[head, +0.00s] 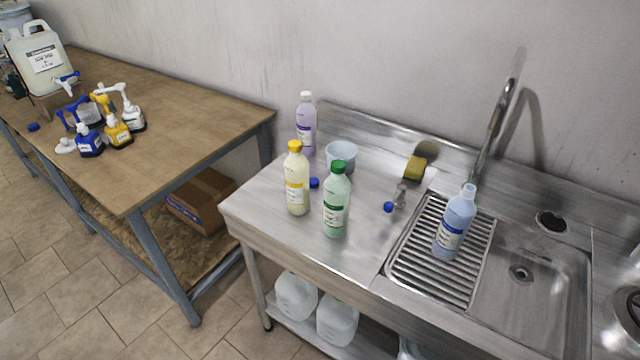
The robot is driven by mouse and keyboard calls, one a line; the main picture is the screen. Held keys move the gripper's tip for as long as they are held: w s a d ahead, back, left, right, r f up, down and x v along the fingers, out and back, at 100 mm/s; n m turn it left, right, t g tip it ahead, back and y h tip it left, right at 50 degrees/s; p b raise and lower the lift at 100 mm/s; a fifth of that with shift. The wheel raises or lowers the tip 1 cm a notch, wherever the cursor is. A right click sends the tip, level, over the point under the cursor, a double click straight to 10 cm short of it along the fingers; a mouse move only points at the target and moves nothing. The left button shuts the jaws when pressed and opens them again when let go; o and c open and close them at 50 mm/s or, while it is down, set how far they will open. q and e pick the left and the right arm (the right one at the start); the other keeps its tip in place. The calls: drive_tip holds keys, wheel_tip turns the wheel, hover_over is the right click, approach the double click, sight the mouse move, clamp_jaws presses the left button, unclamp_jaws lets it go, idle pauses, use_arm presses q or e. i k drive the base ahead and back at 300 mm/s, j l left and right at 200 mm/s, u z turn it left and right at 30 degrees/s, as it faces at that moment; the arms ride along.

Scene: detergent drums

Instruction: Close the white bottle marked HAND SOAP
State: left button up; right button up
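No label reading HAND SOAP can be made out at this size. On the steel sink unit stand a pale lilac bottle (306,128) with a white cap, a yellow bottle (297,185) with a yellow cap and a green bottle (336,207) with a green cap. A light blue bottle (456,225) stands on the ribbed drainer with no coloured cap on its pale neck. A blue cap (314,183) lies on the steel top between the yellow and green bottles. Another small blue piece (388,207) lies near the drainer. Neither of my grippers is in view.
A wooden table (170,90) at left holds a white canister (42,62) with a blue tap and several small blue, yellow and white trigger bottles. A clear bowl (341,155), a yellow sponge (415,168), a tall faucet (492,125) and a sink basin (550,295) are at the sink.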

sight(461, 210)
drive_tip(key=i+j+z, duration=0.1)
drive_tip(key=j, duration=0.25)
drive_tip(key=i+j+z, duration=0.1)
drive_tip(key=i+j, duration=0.3)
drive_tip(key=j, duration=0.3)
drive_tip(key=i+j+z, duration=0.15)
drive_tip(key=j, duration=0.2)
drive_tip(key=i+j+z, duration=0.1)
drive_tip(key=j, duration=0.3)
drive_tip(key=i+j+z, duration=0.1)
drive_tip(key=j, duration=0.3)
drive_tip(key=i+j, duration=0.25)
drive_tip(key=j, duration=0.15)
drive_tip(key=z, duration=0.05)
